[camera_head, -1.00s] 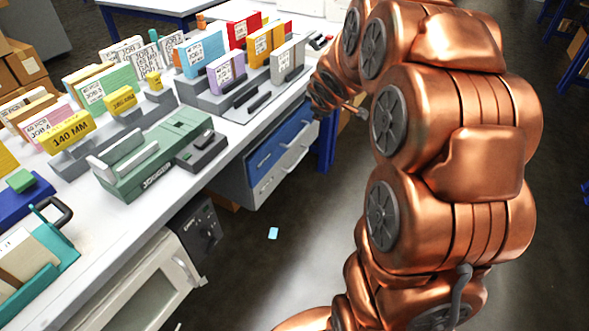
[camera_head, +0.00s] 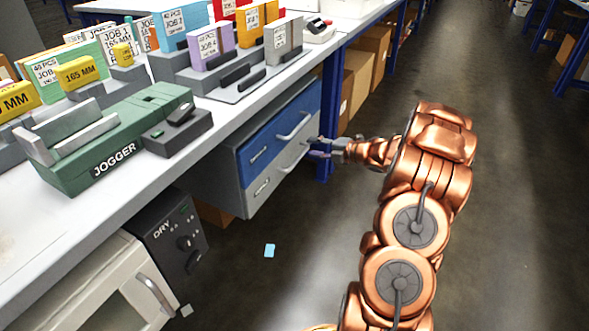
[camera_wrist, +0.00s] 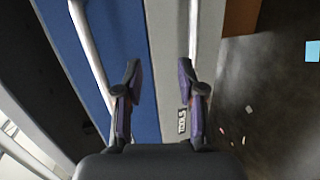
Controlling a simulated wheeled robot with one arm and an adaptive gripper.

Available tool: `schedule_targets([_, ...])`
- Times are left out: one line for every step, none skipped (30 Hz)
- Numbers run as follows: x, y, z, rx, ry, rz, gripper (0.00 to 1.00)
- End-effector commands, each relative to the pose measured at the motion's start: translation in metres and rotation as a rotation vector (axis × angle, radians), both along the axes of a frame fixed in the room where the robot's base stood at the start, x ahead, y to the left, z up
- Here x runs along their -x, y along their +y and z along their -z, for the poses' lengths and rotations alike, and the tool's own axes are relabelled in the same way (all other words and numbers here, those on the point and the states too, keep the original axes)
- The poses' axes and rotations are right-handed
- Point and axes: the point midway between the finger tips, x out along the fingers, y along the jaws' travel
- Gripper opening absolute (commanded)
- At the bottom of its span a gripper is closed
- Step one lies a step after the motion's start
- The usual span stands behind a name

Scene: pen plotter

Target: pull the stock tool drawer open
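A drawer unit under the bench has a blue upper drawer (camera_head: 278,137) and a grey lower drawer (camera_head: 270,188), each with a bar handle. Both look closed. The grey drawer also shows in the wrist view (camera_wrist: 167,60), with a small label (camera_wrist: 182,121) I cannot read surely. My gripper (camera_head: 318,147) is at the right end of the drawer fronts, near the grey drawer's handle (camera_head: 291,160). In the wrist view my gripper (camera_wrist: 160,85) is open and empty between its fingers. The grey handle (camera_wrist: 194,35) lies just ahead of the right finger; contact cannot be told.
The bench top (camera_head: 130,215) carries a green jogger (camera_head: 120,140) and several job card holders. A dryer cabinet (camera_head: 175,240) stands under the bench at left. Cardboard boxes (camera_head: 362,72) and a blue bench leg (camera_head: 330,110) are behind the gripper.

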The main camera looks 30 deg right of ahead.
Motion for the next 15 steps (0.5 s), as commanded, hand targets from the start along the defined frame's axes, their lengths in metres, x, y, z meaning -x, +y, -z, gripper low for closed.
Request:
schedule_targets([0.008,-0.002,0.021,-0.002,-0.012,-0.028,0.39])
schedule_targets([0.013,0.000,0.027,-0.005,-0.022,-0.048,0.39])
schedule_targets([0.018,0.001,0.034,-0.010,-0.033,-0.070,0.39])
schedule_targets([0.021,0.002,0.039,-0.010,-0.038,-0.084,0.39])
schedule_targets([0.024,0.003,0.042,-0.011,-0.045,-0.095,0.39])
schedule_targets([0.027,0.004,0.045,-0.013,-0.051,-0.108,0.39])
schedule_targets([0.029,0.005,0.047,-0.014,-0.056,-0.117,0.39])
schedule_targets([0.030,0.006,0.047,-0.015,-0.060,-0.123,0.39])
schedule_targets([0.030,0.007,0.048,-0.016,-0.063,-0.129,0.39])
schedule_targets([0.030,0.007,0.049,-0.016,-0.065,-0.132,0.39])
schedule_targets([0.029,0.009,0.049,-0.016,-0.065,-0.133,0.39])
schedule_targets([0.026,0.010,0.050,-0.015,-0.066,-0.134,0.39])
schedule_targets([0.024,0.011,0.050,-0.015,-0.066,-0.134,0.39])
schedule_targets([0.022,0.013,0.051,-0.015,-0.066,-0.134,0.39])
schedule_targets([0.018,0.016,0.052,-0.014,-0.065,-0.134,0.39])
